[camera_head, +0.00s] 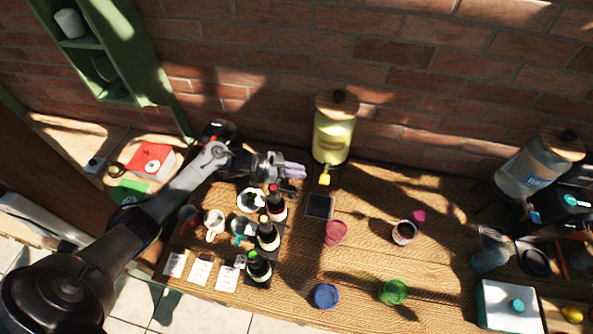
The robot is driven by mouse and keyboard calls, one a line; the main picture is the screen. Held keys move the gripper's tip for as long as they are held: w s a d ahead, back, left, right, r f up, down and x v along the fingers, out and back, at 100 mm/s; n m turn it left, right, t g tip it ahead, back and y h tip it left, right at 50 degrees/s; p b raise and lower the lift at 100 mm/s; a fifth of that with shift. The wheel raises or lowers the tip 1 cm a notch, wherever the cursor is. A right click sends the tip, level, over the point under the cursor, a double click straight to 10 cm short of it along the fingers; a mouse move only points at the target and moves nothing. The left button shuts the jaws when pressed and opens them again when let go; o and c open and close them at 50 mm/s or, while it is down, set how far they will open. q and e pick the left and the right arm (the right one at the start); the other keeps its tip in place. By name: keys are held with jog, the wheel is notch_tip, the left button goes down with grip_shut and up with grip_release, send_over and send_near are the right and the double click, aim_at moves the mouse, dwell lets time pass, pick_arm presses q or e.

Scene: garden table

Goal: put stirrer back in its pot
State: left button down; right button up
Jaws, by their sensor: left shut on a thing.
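My left gripper (288,173) is in the air over the back of the wooden table, left of the drink dispenser's yellow tap. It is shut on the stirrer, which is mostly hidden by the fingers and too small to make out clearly. I cannot tell for sure which vessel is the stirrer's pot. A dark round vessel (218,130) stands at the back left, partly behind my left arm. My right gripper is not in view.
A yellow drink dispenser (334,130) stands behind the gripper. Dark bottles (268,235) stand below it, beside white mugs (214,222). A pink cup (336,233), blue cup (327,296) and green cup (394,292) stand apart. A second dispenser (540,165) is at right.

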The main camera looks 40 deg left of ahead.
pick_arm(q)
jog(key=shift+f, duration=0.1)
jog(key=c, duration=1.6)
grip_release()
jog(key=shift+f, duration=0.1)
jog(key=o, duration=0.5)
jog(key=shift+s+a+r+p, duration=0.3)
jog(key=shift+a+r+p, duration=0.05)
jog(key=shift+r+p, duration=0.15)
jog(key=p+v, duration=0.2)
jog(key=v, duration=0.2)
jog(key=shift+s+a, duration=0.15)
